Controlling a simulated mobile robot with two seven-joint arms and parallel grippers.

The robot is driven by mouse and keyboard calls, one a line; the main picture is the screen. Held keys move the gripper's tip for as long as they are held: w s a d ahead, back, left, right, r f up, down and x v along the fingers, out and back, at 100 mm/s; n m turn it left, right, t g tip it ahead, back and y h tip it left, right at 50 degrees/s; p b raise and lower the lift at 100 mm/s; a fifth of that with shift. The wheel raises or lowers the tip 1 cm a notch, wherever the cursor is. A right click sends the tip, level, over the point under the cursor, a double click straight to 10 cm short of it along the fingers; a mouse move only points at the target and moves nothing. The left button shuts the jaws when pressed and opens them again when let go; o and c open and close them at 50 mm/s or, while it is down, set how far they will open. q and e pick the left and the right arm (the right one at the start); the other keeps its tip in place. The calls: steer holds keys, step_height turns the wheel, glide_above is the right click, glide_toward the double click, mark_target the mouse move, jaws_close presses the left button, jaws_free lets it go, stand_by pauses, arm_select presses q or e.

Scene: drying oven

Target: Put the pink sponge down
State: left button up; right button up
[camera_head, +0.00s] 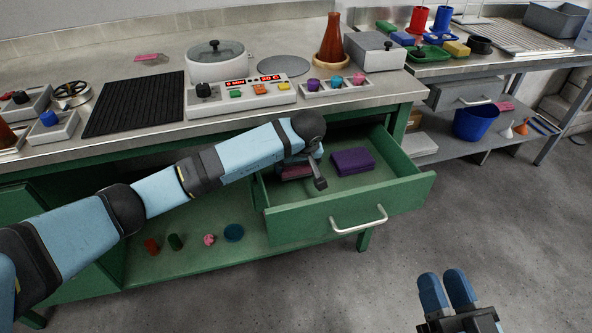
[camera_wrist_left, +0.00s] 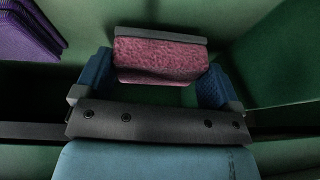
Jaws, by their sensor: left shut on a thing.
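My left gripper (camera_head: 306,160) is inside the open green drawer (camera_head: 350,203), mostly hidden behind its own wrist. It is shut on the pink sponge (camera_wrist_left: 160,60), which has a grey strip along its far edge and sits between the two blue fingers in the left wrist view. In the head view only a bit of the sponge (camera_head: 295,173) shows, low in the drawer. I cannot tell whether it touches the drawer floor.
A folded purple cloth (camera_head: 352,161) lies in the drawer right of my left gripper; it also shows in the left wrist view (camera_wrist_left: 28,30). The drawer's right part is bare.

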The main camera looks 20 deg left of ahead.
arm_select(q)
steer(key=shift+f, duration=0.7)
steer(key=shift+a+f, duration=0.1)
steer(key=shift+f, duration=0.05)
arm_select(e)
steer(key=shift+a+f, duration=0.15)
steer(key=shift+a, duration=0.1)
arm_select(q)
steer(key=shift+b, duration=0.3)
arm_select(e)
steer(key=shift+f, duration=0.1)
arm_select(q)
steer(key=o, duration=0.9)
steer(key=shift+f, duration=0.1)
arm_select(e)
steer(key=shift+d+f, duration=0.1)
